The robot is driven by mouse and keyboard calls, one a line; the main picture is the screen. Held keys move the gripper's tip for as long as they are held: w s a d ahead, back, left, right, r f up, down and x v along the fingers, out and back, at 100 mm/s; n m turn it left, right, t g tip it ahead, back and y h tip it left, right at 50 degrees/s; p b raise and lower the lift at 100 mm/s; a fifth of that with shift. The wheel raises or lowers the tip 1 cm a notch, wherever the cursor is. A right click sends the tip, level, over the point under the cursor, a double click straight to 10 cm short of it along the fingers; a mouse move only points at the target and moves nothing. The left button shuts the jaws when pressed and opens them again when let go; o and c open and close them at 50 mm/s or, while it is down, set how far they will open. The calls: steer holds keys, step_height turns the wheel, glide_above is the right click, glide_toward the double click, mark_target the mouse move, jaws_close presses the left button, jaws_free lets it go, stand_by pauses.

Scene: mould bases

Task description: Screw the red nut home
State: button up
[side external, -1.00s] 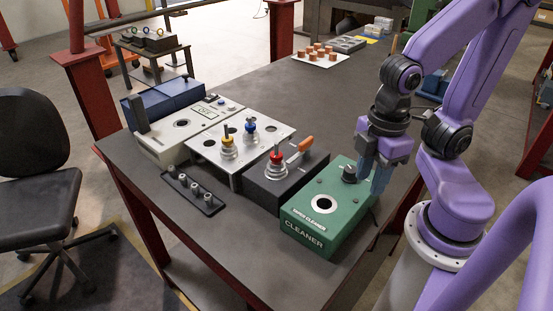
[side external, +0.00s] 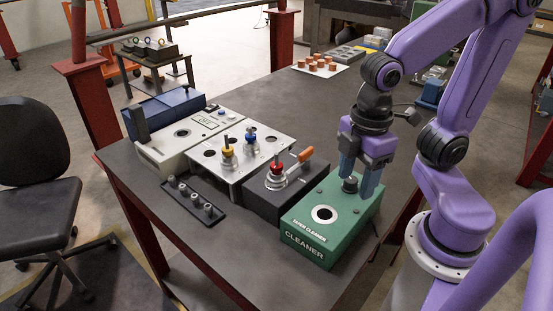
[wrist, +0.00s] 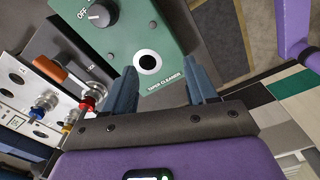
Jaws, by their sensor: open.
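The red nut (side external: 277,168) sits upright on a silver stepped holder (side external: 275,181) on the dark block (side external: 290,197), beside a lever with an orange handle (side external: 300,153). In the wrist view the red nut (wrist: 88,103) is left of my gripper (wrist: 160,68). My gripper (side external: 358,178) is open with nothing between its two blue-grey fingers.
Holders with a yellow nut (side external: 227,151) and a blue nut (side external: 250,139) stand in the white plate (side external: 225,168) to the left. A black rack (side external: 190,204) with several small silver pieces lies in front.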

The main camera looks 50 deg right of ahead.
steer(key=w+a+r+n, duration=0.3)
steer(key=w+r, duration=0.4)
steer(key=w, duration=0.4)
step_height(320, 180, up, 6)
steer(key=n, duration=0.3)
glide_above(276, 157)
steer(key=f, duration=1.7)
steer(key=shift+w+d+f, duration=0.1)
steer(key=shift+d+f, duration=0.1)
jaws_close()
